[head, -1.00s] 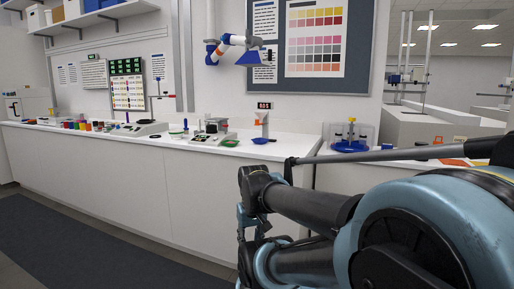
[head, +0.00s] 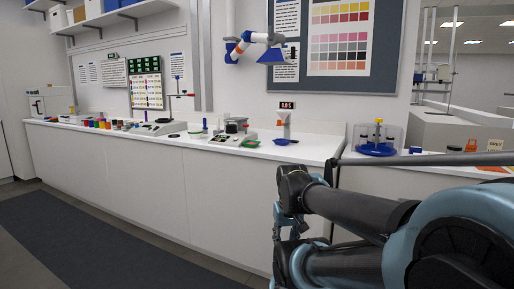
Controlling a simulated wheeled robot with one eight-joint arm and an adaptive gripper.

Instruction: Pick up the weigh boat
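A small blue shallow dish (head: 285,141), which may be the weigh boat, lies on the white counter (head: 318,150), below a stand with a small display (head: 287,105). It is too small and far to be sure. My arm fills the lower right, folded well in front of the counter. Its dark jointed end, where my gripper (head: 284,252) seems to be, hangs low at the centre of the picture, apart from the dish. Its fingers cannot be made out, so its opening is unclear. Nothing visible is held.
A green-edged device (head: 240,140) stands left of the dish. Several coloured jars (head: 100,123) stand farther left. A blue round carousel (head: 376,149) sits to the right. White cabinet fronts (head: 150,175) bound the clear floor with its dark mat (head: 90,235).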

